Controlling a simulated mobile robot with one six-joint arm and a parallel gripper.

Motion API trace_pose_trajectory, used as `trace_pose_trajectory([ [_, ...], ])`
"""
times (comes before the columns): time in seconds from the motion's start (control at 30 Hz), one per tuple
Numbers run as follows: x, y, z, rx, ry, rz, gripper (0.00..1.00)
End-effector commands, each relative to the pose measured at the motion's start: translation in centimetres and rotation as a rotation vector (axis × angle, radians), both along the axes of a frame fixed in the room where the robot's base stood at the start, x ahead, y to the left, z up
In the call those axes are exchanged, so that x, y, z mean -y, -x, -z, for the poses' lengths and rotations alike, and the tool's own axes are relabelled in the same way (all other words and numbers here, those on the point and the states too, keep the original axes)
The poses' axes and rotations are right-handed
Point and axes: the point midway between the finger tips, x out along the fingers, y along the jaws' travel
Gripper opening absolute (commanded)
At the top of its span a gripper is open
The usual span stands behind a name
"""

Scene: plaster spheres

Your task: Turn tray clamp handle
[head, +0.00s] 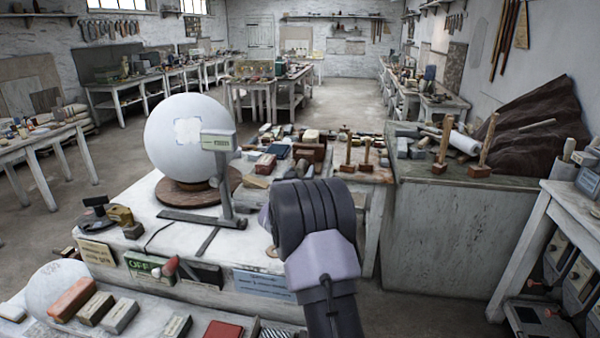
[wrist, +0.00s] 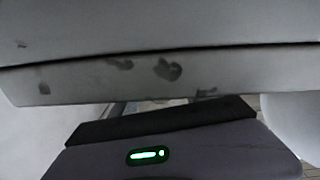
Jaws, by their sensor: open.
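My arm reaches in from the lower right of the head view, and its dark wrist hides part of the bench's front right corner. My gripper (head: 266,216) shows only as a sliver left of the wrist; its fingertips are hidden. In the wrist view its purple-grey body with a green light fills the bottom, close below a pale, smudged edge. It is open, with nothing seen in it. A red-tipped handle (head: 171,266) sticks out from the bench front beside a green sign; I cannot tell whether it is the tray clamp handle. A tray is not clearly seen.
A large white sphere (head: 187,137) sits on a round brown base (head: 178,193) on the white bench (head: 135,215), beside a grey upright gauge (head: 221,180). Blocks crowd the lower front shelf. A grey-green cabinet (head: 440,225) stands right. Open floor lies beyond.

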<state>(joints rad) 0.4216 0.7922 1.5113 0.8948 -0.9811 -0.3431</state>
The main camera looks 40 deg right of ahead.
Motion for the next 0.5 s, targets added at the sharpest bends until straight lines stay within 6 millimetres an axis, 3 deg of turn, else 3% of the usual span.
trace_pose_trajectory([
  [0.3, 0.27, -0.24, -0.04, -0.001, 0.001, -0.001, 0.52],
  [0.5, 0.25, -0.23, -0.04, 0.0, 0.0, -0.001, 0.13],
])
